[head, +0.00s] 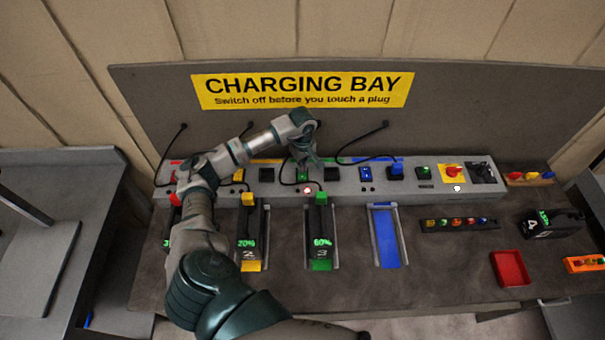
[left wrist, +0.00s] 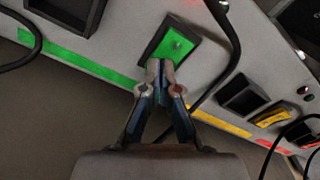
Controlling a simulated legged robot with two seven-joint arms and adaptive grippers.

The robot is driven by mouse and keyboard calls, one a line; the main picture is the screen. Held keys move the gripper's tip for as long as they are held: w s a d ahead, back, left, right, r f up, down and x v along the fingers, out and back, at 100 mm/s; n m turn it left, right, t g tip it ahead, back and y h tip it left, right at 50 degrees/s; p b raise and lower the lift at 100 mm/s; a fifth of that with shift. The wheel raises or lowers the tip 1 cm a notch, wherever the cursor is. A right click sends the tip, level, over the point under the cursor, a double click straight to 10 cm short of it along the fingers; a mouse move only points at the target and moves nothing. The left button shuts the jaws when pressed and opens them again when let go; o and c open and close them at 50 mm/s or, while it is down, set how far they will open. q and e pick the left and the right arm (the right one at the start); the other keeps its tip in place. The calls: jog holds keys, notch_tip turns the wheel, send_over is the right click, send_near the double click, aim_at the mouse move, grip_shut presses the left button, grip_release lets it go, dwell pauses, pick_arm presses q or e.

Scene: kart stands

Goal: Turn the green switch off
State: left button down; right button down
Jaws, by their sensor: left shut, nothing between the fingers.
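The green switch (head: 302,175) sits on the grey power strip below the charging bay sign, in the green-striped section. In the left wrist view the green switch (left wrist: 178,46) is a green rocker in a black frame. My right gripper is not in view.
A black cable runs close beside the green switch. The green battery (head: 320,225) stands in its bay below, showing 60%. A blue switch (head: 366,173), a red knob (head: 454,171) and an empty blue bay (head: 386,238) lie to the right. A red tray (head: 509,268) is farther right.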

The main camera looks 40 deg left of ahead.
pick_arm(q)
jog(key=shift+f, duration=0.1)
jog(key=shift+a+r+p, duration=0.1)
jog(key=shift+r+p, duration=0.35)
jog(key=shift+r, duration=0.2)
jog(key=shift+r+p, duration=1.65)
jog(key=shift+r, duration=1.25)
jog(key=shift+f, duration=0.1)
